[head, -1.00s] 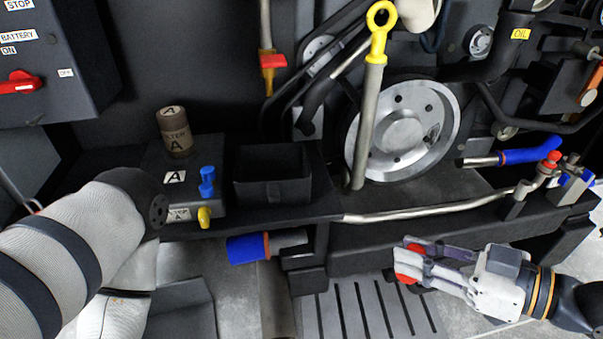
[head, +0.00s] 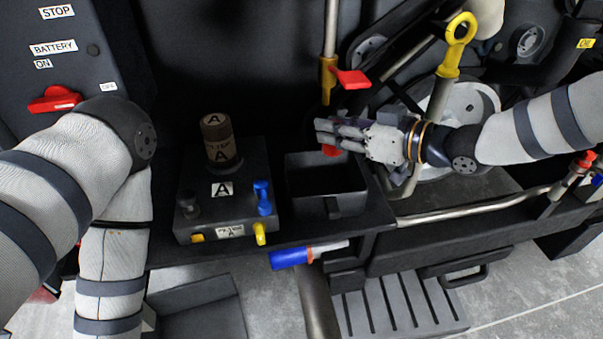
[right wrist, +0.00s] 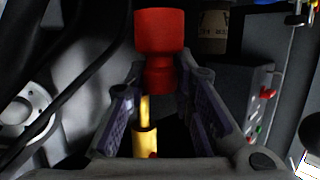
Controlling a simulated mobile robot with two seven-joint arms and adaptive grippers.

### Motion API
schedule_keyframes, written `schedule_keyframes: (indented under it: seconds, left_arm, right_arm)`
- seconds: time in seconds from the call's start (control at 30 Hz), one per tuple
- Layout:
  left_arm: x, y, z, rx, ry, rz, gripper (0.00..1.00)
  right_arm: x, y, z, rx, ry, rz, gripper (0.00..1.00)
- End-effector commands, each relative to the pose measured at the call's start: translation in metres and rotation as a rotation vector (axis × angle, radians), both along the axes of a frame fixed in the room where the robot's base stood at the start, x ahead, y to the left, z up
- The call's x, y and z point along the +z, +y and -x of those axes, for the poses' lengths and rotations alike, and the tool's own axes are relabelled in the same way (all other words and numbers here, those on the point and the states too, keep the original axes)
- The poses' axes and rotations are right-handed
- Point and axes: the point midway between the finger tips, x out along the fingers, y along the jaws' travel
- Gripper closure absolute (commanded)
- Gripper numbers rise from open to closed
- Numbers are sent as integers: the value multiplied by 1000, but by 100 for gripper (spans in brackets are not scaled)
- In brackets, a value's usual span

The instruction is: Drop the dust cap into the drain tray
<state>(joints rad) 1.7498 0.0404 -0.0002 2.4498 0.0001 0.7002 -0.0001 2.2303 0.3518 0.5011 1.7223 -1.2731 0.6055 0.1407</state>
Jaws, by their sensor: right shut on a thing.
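The red dust cap (head: 331,150) is held in the fingers of my right gripper (head: 328,138), which is shut on it. In the head view the cap shows below the fingers, over the back part of the black open-topped box I take as the drain tray (head: 345,203). The cap's height above the tray is hard to tell. In the right wrist view the cap (right wrist: 162,40) sticks out beyond the two finger pads. The tray looks empty where its inside shows. My left arm is at the left; its gripper is out of view.
A block with a brown filter (head: 220,142) and blue and yellow fittings stands left of the tray. A red-handled valve (head: 350,79) hangs just behind my right gripper. A yellow-ringed dipstick (head: 460,30) and a pulley wheel are to the right. A blue-sleeved pipe (head: 290,259) lies below the shelf.

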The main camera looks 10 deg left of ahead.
Motion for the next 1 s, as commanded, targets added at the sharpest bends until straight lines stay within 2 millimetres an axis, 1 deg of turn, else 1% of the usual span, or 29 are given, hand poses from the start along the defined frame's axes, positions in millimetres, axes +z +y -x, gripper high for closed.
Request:
schedule_keyframes:
  seconds: [0.07,0.17,0.4,0.5,0.63,0.87,0.9,0.97,1.0]
  left_arm:
    - [0,0,0,0,1,0,60]
    - [-2,0,3,-1,10,1,60]
    - [-14,0,15,-1,54,0,60]
    - [-17,0,18,-1,65,1,60]
    - [-19,0,20,-2,70,0,60]
    - [-18,0,19,-2,67,0,60]
    - [-18,0,19,-2,67,0,60]
    - [-18,0,19,-2,67,0,60]
    - [-18,0,19,-2,67,0,60]
  right_arm:
    - [-1,0,0,0,0,0,100]
    - [-9,0,0,0,5,-1,100]
    - [-48,-1,1,1,10,0,100]
    - [-57,0,1,0,7,0,100]
    - [-61,-1,0,1,2,0,100]
    - [-60,0,0,1,-2,0,100]
    - [-60,0,0,1,-2,0,71]
    - [-60,-1,0,1,-2,0,57]
    - [-60,-1,0,1,-2,1,54]
